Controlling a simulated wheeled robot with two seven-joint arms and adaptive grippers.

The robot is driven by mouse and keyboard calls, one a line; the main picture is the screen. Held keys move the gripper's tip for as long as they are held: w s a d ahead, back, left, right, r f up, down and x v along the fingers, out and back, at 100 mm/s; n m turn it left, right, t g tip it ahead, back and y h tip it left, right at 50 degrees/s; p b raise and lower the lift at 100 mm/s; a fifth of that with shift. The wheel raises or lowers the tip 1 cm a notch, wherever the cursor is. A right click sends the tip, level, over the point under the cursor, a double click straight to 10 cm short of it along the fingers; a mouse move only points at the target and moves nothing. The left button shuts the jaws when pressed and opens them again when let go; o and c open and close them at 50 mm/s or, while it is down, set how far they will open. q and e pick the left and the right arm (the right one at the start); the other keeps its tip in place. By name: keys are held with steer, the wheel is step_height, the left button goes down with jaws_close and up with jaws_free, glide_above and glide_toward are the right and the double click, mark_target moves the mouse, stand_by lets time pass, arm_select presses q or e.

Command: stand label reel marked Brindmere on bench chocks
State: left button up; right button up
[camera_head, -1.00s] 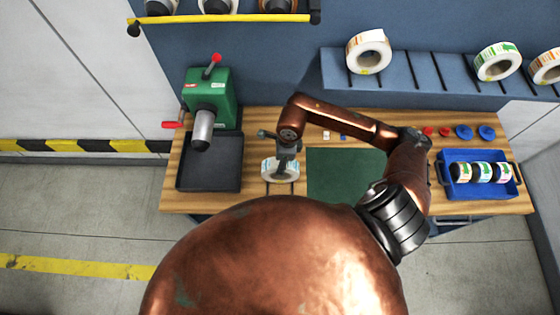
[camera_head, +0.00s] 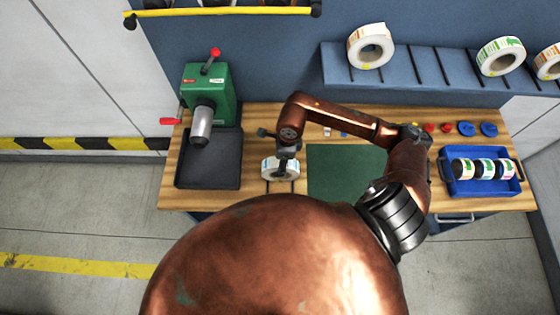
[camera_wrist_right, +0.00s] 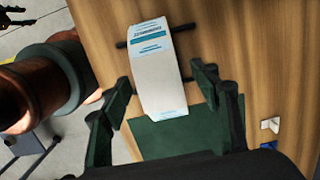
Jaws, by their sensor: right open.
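A white label reel (camera_head: 268,171) stands on edge on the bench, across two dark chock bars (camera_head: 293,186), left of the green mat. In the right wrist view the reel (camera_wrist_right: 158,80) shows its rim with blue-green print, too small to read, and the chocks (camera_wrist_right: 182,28) stick out on both sides. My right gripper (camera_head: 284,170) is over the reel. Its two fingers (camera_wrist_right: 168,105) are spread on either side of it, with a visible gap on the right and a narrower one on the left. Dark prongs at that view's top left may be my left gripper (camera_wrist_right: 14,17).
A green machine (camera_head: 208,90) with a dark tray (camera_head: 208,172) stands left. The green mat (camera_head: 342,172) is clear in its visible part. A blue crate (camera_head: 450,186) of small reels is at the right. Larger reels (camera_head: 370,46) sit on the blue rack (camera_head: 400,72) behind.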

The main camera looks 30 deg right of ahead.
step_height(320, 180, up, 12)
steer(key=d, duration=0.1)
steer(key=shift+s+d, duration=0.15)
steer(key=shift+s, duration=0.2)
